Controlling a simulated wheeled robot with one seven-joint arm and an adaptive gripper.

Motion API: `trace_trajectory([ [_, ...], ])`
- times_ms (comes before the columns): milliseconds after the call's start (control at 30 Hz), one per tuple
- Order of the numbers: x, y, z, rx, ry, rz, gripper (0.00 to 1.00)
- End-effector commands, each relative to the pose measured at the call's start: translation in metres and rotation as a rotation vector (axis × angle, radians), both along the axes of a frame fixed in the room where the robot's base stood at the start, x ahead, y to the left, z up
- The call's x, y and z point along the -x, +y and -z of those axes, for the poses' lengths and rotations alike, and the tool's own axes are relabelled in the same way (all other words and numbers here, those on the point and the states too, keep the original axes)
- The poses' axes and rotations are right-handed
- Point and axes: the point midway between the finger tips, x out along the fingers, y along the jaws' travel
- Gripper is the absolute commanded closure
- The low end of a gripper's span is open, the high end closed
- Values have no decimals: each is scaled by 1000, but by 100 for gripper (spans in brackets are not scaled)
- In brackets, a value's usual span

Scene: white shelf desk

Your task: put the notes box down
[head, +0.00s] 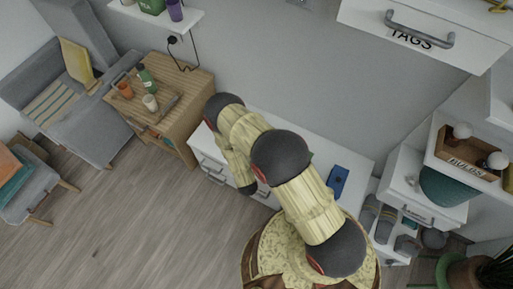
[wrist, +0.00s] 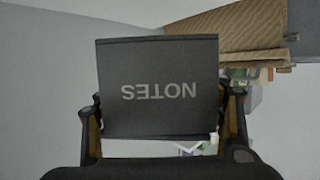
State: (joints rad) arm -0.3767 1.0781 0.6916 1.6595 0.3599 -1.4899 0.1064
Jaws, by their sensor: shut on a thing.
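The notes box (wrist: 158,62) is dark grey, with NOTES in pale letters that read upside down in the wrist view. My gripper (wrist: 163,108) has a finger at each side of the box's lower part and is shut on it. In the head view my arm bends over the white desk (head: 318,147). I cannot make out the box or my fingers there; the arm blocks part of the desk.
A blue object (head: 338,181) lies on the desk's right part. A wooden cabinet (head: 180,85) with a tray of bottles and cups stands left. At right are a bulbs box (head: 462,168) and a teal bowl (head: 443,187). A TAGS drawer (head: 425,30) hangs above.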

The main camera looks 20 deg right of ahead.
Motion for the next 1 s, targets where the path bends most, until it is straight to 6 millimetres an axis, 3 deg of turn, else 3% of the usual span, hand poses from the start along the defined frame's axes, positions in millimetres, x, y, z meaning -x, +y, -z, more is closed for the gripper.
trace_trajectory([
  [133, 9, 3, 17, 1, 0, -4, 64],
  [367, 12, -1, 29, -1, -1, -3, 64],
  [833, -26, -79, 68, -1, -2, 3, 64],
  [1000, -37, -100, 99, 0, -2, -2, 64],
])
